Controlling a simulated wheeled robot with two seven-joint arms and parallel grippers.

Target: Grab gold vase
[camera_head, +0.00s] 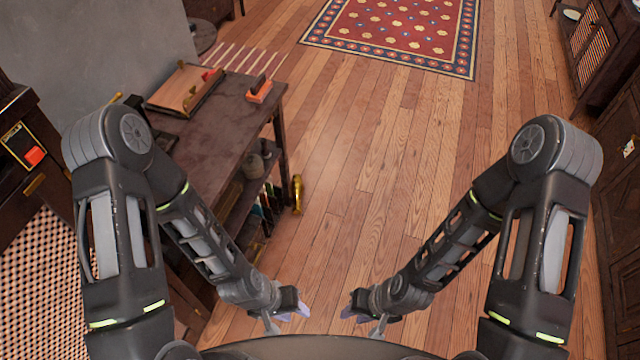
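A small gold vase (297,194) stands on the wooden floor, close to the right side of the dark table. My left gripper (300,311) is low in the head view, nearer to me than the vase and apart from it. My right gripper (348,308) is just to its right at about the same height, also apart from the vase. The fingers of both grippers are small and seen at an angle, so I cannot tell whether they are open or shut. I see nothing held in either one.
The dark table (225,130) at left bears a wooden board (184,90) and an orange-based block (259,90). Its lower shelf holds bottles and jars. A patterned red rug (395,30) lies at the back. Dark cabinets line the right edge. The middle floor (400,160) is clear.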

